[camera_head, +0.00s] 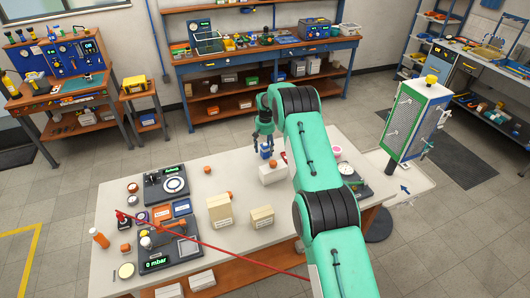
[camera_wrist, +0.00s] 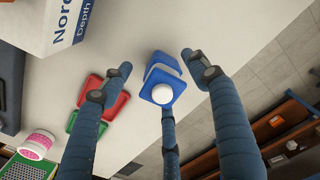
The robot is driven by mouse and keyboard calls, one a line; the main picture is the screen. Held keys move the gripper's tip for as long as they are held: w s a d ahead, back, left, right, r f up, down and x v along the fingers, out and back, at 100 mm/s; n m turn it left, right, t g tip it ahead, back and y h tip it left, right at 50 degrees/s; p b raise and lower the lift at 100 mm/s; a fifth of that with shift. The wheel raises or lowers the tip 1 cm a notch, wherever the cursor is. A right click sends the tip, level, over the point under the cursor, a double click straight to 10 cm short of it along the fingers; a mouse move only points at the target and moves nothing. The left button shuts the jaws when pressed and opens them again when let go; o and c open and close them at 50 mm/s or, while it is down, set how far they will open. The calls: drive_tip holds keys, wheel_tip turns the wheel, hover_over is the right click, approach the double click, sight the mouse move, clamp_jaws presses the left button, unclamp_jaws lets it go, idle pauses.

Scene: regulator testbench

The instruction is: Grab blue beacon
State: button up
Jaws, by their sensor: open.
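The blue beacon (camera_wrist: 156,72), a blue block with a round white part, lies between the fingers of my gripper (camera_wrist: 158,75) in the wrist view. The three dark blue fingers are spread around it. I cannot tell whether the middle finger touches it; the side fingers look apart from it. In the head view my gripper (camera_head: 264,140) hangs over the far side of the white table, with the blue beacon (camera_head: 266,151) just below it, behind a white box.
The white box (camera_head: 272,173) stands close by; its lettered side (camera_wrist: 75,22) shows in the wrist view. Cardboard boxes (camera_head: 219,211) and devices (camera_head: 167,184) occupy the table's left and middle.

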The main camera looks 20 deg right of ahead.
sight(265, 152)
drive_tip(key=shift+f, duration=1.8)
drive_tip(key=c, duration=1.2)
drive_tip(key=shift+c, duration=0.2)
drive_tip(key=shift+r, duration=0.15)
drive_tip(key=shift+r, duration=4.85)
